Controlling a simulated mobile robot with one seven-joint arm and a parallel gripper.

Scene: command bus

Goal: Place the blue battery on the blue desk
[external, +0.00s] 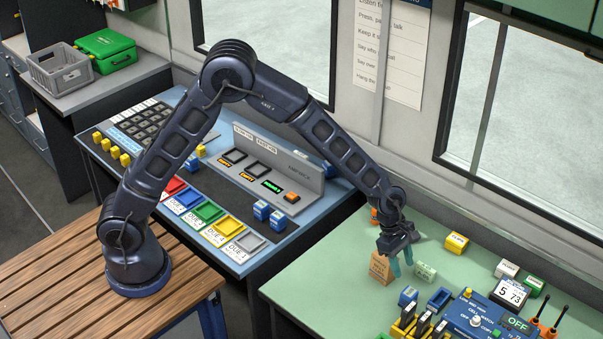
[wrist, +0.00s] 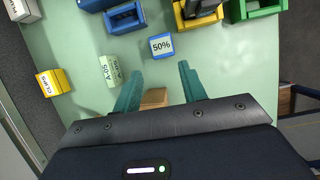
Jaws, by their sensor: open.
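A small blue battery (external: 407,296) stands on the green desk (external: 330,290), next to an empty blue dock (external: 439,298). In the wrist view the battery (wrist: 161,46) shows a white label reading "50%", and it lies just beyond my fingertips, roughly centred between them. My gripper (external: 401,265) points down above the green desk, with its teal fingers apart and nothing held. The fingers also show in the wrist view (wrist: 160,72). The blue desk (external: 317,217) stands to the left, with a button console and coloured "DUE" trays on it.
A tan block (external: 381,268) and a pale green block (external: 425,272) stand close to my fingers. A yellow block (external: 457,242) is farther back. Two blue blocks (external: 262,210) (external: 278,219) sit on the blue desk near its right side. Chargers (external: 410,325) crowd the green desk's front.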

